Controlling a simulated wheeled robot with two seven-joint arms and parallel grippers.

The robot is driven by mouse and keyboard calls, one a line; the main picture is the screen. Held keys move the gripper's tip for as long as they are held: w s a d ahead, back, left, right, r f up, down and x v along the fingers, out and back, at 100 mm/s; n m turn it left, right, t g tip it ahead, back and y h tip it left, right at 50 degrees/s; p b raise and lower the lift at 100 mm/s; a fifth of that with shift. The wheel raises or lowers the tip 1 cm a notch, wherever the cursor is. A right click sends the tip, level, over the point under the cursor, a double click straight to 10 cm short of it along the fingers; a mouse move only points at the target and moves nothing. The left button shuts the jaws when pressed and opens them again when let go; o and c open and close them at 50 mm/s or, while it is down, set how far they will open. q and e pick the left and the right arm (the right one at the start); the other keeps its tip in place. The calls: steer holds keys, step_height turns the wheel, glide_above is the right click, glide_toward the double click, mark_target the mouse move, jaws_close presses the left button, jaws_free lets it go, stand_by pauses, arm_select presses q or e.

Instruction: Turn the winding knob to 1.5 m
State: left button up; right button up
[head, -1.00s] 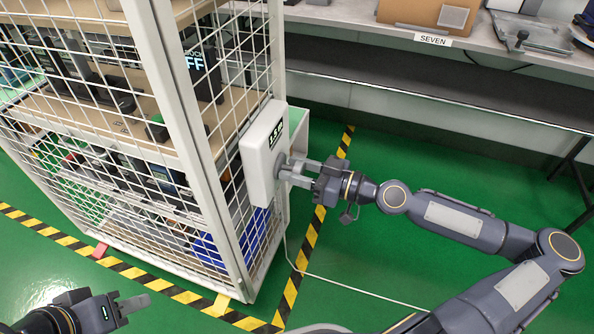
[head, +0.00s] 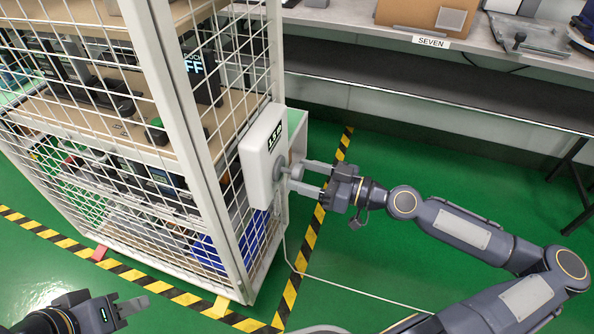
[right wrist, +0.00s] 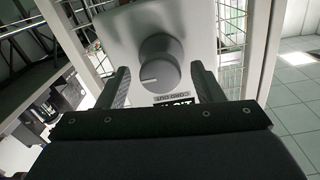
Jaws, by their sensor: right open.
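The white box (head: 262,160) is fixed on the corner post of the mesh cage. The round grey winding knob (head: 282,166) stands out from its face; it also shows in the right wrist view (right wrist: 160,62), with a pale pointer line toward its lower left. A small dark display (head: 275,137) is above the knob; I cannot read it surely. My right gripper (head: 303,175) is open and empty, just to the right of the knob. In the right wrist view its fingers are on either side of the knob, apart from it. My left gripper (head: 135,305) is at the lower left, away from the box.
The mesh cage (head: 165,110) with shelves of equipment stands at the left. A bench (head: 490,50) with a "SEVEN" label (head: 431,41) runs along the back. A white cord (head: 340,287) hangs from the box and crosses the green floor.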

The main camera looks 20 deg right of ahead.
steer(key=v, duration=0.5)
steer(key=shift+s+d+p, duration=0.2)
steer(key=shift+d+p, duration=0.05)
steer(key=shift+p, duration=0.15)
